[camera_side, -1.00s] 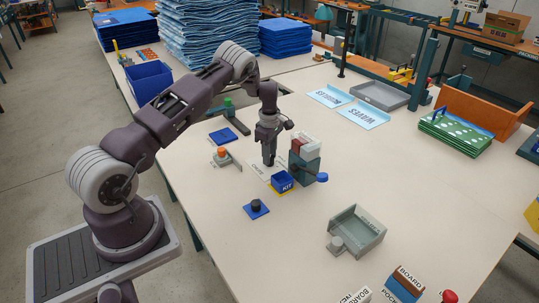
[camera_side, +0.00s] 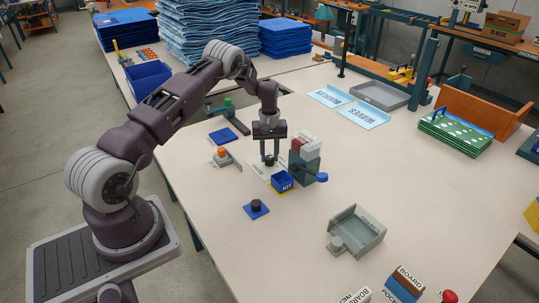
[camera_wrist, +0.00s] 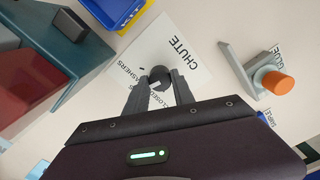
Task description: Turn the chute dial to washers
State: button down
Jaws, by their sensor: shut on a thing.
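The chute dial (camera_wrist: 158,76) is a dark round knob on a white plate (camera_wrist: 185,50) lettered CHUTE, WASHERS and CLOSED. In the wrist view my gripper (camera_wrist: 157,88) has one finger on each side of the dial, shut on it. Part of the lettering lies behind the fingers, and I cannot tell where the dial points. In the side view my gripper (camera_side: 270,160) stands upright over the plate (camera_side: 257,170), with the dark dial between its fingertips.
A teal dispenser (camera_side: 305,168) with red and white blocks stands close to the right. A blue KIT bin (camera_side: 283,182) sits in front of it. An orange-topped knob (camera_side: 221,152) and a blue pad with a black knob (camera_side: 256,208) are nearby. The table's front middle is mostly clear.

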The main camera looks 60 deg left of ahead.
aim_at(270, 158)
jog(key=m, duration=0.4)
jog(key=shift+m, duration=2.5)
jog(key=c, duration=1.1)
grip_release()
jog(key=shift+o, duration=0.2)
notch_tip(270, 158, up, 7)
jog(key=shift+r, duration=0.1)
